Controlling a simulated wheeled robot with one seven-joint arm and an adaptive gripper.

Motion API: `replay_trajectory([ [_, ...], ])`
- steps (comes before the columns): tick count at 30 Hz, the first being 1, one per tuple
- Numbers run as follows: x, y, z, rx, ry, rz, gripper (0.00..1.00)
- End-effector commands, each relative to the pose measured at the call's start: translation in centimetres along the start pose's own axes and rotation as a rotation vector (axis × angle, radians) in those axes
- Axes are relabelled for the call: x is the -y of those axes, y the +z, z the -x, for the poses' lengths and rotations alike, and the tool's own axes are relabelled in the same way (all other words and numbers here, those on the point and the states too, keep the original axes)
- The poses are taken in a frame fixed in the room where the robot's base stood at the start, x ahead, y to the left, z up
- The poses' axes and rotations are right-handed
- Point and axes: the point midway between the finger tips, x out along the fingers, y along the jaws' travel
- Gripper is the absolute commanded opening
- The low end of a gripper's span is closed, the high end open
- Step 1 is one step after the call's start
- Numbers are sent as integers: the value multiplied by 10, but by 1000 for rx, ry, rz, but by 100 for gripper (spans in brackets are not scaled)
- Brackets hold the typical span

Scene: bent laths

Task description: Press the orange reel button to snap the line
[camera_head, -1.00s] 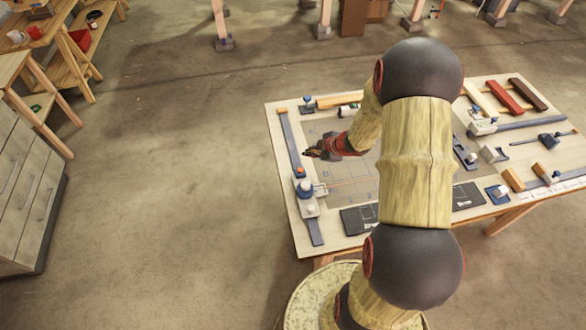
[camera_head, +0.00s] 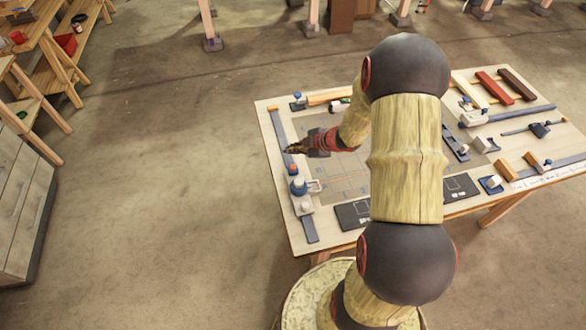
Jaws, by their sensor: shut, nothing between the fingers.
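The orange reel button (camera_head: 293,168) shows as a small orange spot at the left side of the table, just beyond the blue and white reel unit (camera_head: 299,187). The unit sits on a long grey-blue rail (camera_head: 281,135) along the table's left edge. My gripper (camera_head: 289,150), red and dark, points left. Its fingers are shut and empty. The tip appears just beyond the button in the picture, over or near the rail; its height above is hard to judge. No contact with the button shows.
The wooden table (camera_head: 310,245) holds blue and white fixtures, a dark panel (camera_head: 354,213) and red and brown bars (camera_head: 494,88) on the right. My arm hides the table's middle. A drawer cabinet (camera_head: 22,215) stands at left, with open floor between.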

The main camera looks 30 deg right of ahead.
Motion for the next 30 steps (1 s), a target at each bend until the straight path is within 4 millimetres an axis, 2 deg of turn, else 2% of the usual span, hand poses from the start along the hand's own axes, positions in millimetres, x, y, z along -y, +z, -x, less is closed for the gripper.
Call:
replay_trajectory([
  [16,33,33,-45,0,-1,-1,0],
  [30,37,37,-51,0,1,0,0],
])
